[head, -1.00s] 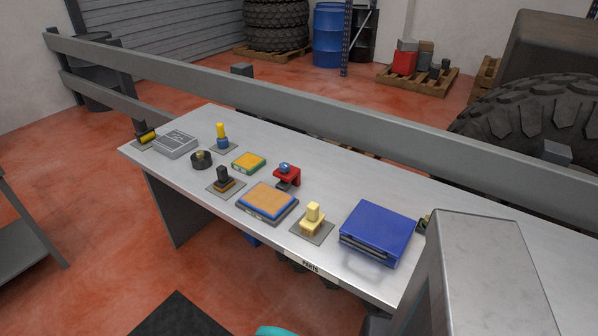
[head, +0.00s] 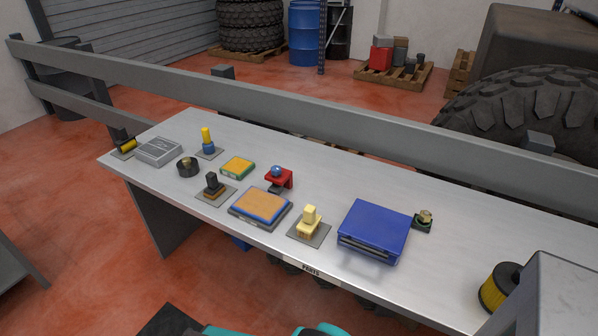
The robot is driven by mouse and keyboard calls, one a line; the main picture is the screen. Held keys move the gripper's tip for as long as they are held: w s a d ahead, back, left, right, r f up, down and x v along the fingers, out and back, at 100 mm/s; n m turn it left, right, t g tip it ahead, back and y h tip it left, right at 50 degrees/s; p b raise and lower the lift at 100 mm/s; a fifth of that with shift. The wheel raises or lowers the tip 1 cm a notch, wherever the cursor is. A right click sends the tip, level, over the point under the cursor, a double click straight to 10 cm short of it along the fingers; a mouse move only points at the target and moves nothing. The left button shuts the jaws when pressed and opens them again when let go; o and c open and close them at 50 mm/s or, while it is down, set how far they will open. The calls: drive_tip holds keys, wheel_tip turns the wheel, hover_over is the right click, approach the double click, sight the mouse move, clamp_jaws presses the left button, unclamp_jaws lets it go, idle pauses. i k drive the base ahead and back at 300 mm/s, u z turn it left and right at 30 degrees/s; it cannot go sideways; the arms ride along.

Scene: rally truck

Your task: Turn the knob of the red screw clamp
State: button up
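The red screw clamp (head: 279,180) stands near the middle of the metal workbench (head: 335,171). Its blue round knob (head: 276,171) sits on top of it. It is behind the tan-topped block with the blue rim and to the left of the blue case. My gripper cannot be made out in the head view. Only teal parts at the bottom edge show, which look like parts of my own body.
A blue case (head: 373,229), a yellow block on a plate (head: 309,221), a tan-topped block (head: 261,206) and a green-yellow block (head: 237,167) stand around the clamp. A grey rail (head: 300,112) runs behind the bench. A yellow-black cylinder (head: 500,287) is at right.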

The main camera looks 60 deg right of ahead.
sight(275, 171)
drive_tip(key=z, duration=0.1)
drive_tip(key=k, duration=0.15)
drive_tip(key=z, duration=1.6)
drive_tip(key=k, duration=0.85)
drive_tip(key=u, duration=0.15)
drive_tip(key=i, duration=0.8)
